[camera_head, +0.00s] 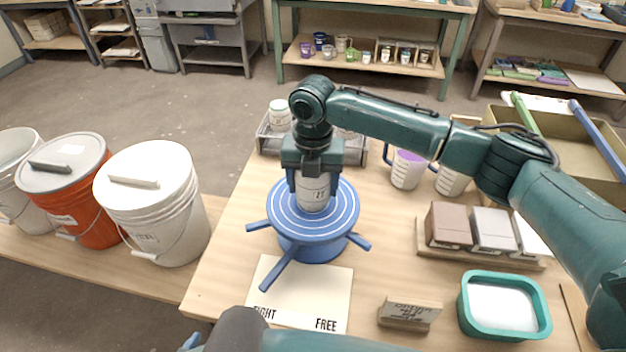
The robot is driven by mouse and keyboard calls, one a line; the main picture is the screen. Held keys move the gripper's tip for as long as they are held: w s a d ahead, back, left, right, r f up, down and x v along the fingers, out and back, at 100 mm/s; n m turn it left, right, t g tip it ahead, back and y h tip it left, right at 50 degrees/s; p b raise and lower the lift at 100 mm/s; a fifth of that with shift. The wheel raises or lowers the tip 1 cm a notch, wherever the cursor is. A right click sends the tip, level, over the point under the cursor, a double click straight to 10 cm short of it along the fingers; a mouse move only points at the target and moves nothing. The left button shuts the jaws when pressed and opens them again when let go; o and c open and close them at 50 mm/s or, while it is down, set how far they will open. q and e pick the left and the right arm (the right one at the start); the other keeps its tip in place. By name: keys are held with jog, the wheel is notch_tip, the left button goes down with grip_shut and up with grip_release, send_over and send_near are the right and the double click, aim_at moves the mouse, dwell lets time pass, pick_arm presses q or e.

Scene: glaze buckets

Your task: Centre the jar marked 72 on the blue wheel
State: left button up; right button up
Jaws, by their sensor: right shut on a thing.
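The blue wheel (310,232) has white rings on its top and several arms sticking out at its foot. It stands on the wooden table. A pale jar (314,195) with a grey band and a dark number, too small to read surely, is upright over the middle of the rings. Its base looks close to the centre; I cannot tell whether it touches the wheel. My right gripper (315,180) comes down from above and is shut on this jar, its blue fingers at the jar's sides. The jar's top is hidden by the gripper. My left gripper is not in view.
A grey tray (270,146) with another pale jar (280,114) is behind the wheel. A card (300,290) reading "FREE" lies in front. Purple-filled jug (407,169), sample blocks (448,226) and teal tub (464,312) are right. Buckets (155,205) stand left on a lower bench.

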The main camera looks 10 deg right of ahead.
jog(key=shift+f, duration=0.1)
jog(key=o, duration=1.3)
jog(key=shift+c, duration=0.2)
